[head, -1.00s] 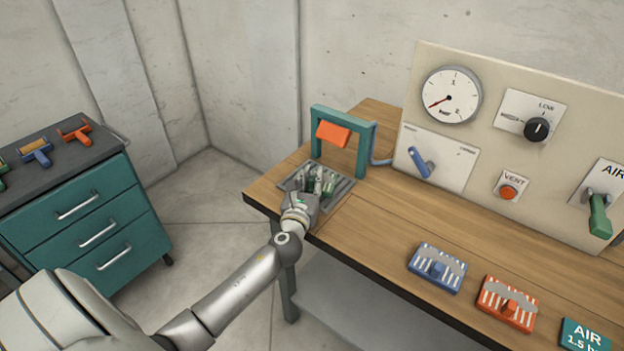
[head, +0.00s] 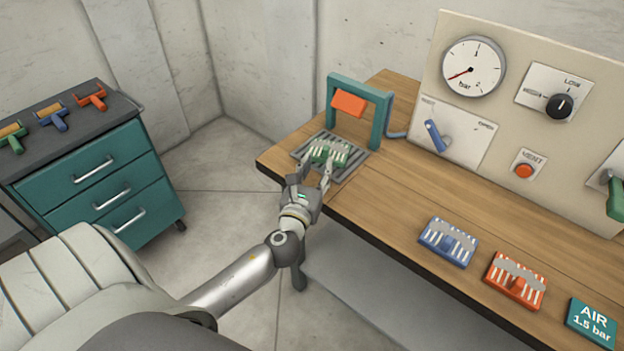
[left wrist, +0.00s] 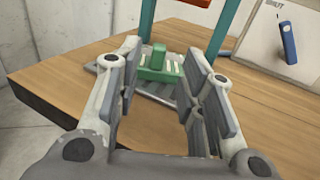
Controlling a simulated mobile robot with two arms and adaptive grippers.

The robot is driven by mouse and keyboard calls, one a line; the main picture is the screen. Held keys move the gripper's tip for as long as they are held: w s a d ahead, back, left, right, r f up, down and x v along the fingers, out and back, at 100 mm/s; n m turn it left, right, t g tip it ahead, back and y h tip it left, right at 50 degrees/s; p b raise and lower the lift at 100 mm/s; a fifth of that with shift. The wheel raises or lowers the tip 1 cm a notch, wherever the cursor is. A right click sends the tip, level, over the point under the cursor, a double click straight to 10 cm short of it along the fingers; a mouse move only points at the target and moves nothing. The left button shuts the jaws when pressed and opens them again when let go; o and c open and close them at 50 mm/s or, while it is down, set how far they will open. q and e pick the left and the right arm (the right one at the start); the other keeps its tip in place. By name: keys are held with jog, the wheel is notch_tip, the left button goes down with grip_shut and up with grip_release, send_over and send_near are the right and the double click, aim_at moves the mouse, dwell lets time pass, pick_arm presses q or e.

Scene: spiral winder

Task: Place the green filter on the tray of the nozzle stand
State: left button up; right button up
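The green filter (head: 328,153) lies on the grey slotted tray (head: 354,173) of the nozzle stand, under its teal frame (head: 377,122) with an orange nozzle block (head: 349,104). In the left wrist view the filter (left wrist: 157,67) shows its raised green grip, with the tray (left wrist: 158,91) beneath it. My left gripper (head: 312,170) is open at the near side of the tray. In the left wrist view its fingers (left wrist: 163,75) are spread wide, with the filter beyond and between them and no contact visible. My right gripper is in neither view.
A blue filter (head: 448,242) and an orange filter (head: 516,280) lie on the wooden bench (head: 400,206) near an air sign (head: 592,322). A gauge panel (head: 505,105) stands behind. A teal drawer cabinet (head: 105,180) with several coloured rollers stands left.

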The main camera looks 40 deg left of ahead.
pick_arm(q)
jog(key=shift+v, duration=1.9)
